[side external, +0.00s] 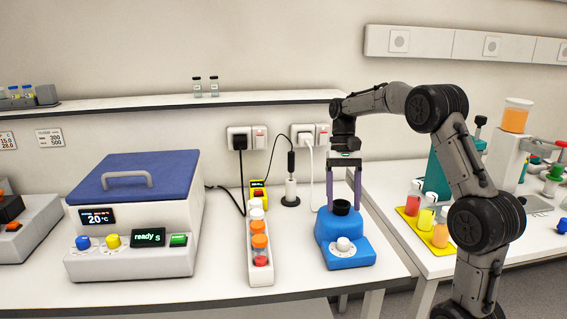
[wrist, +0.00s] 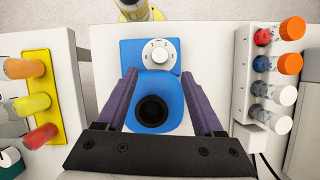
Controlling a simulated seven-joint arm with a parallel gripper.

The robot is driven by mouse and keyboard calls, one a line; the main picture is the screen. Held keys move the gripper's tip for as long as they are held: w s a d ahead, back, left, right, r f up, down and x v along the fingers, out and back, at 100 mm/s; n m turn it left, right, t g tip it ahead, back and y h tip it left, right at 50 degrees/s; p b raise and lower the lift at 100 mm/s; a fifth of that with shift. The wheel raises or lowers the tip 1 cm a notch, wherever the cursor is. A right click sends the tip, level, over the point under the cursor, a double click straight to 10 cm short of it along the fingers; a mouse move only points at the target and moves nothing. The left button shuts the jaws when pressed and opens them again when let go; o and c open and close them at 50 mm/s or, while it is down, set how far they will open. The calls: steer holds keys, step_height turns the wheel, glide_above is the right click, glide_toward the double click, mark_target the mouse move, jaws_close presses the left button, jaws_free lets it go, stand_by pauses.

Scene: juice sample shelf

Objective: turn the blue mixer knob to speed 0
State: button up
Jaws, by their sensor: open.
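The blue mixer (side external: 343,240) stands on the white bench, with a black round cup on its top and a white knob (side external: 343,244) on its front. In the wrist view the mixer (wrist: 174,92) lies below my gripper, and its white knob (wrist: 159,56) sits on a marked dial near the top of the picture. The dial marks are too small to read. My gripper (side external: 343,205) points down over the mixer. In the wrist view my gripper (wrist: 158,76) has its purple fingers wide apart on either side of the mixer, with nothing between them but the view of the mixer, apart from the knob.
A white rack (side external: 260,264) with several capped tubes stands left of the mixer. A white and blue-lidded machine (side external: 135,215) is farther left. A yellow tray (side external: 412,222) with juice bottles is on the right. A shelf (side external: 150,104) runs along the wall behind.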

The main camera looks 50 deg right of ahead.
steer(key=v, duration=0.5)
steer(key=w+a+r+n+t+h, duration=0.1)
steer(key=a+r+n, duration=0.2)
steer(key=n, duration=0.9)
steer(key=w+a+r+n+t+h, duration=0.1)
steer(key=w+a+r+n+t, duration=0.1)
steer(key=a+n, duration=0.7)
steer(key=w+a+r+n+t+h, duration=0.1)
steer(key=a+r+n, duration=0.3)
steer(key=n, duration=1)
steer(key=a+t, duration=0.1)
steer(key=a, duration=0.1)
steer(key=shift+w+a+r+n, duration=0.25)
steer(key=shift+r+n, duration=0.1)
steer(key=shift+n, duration=0.05)
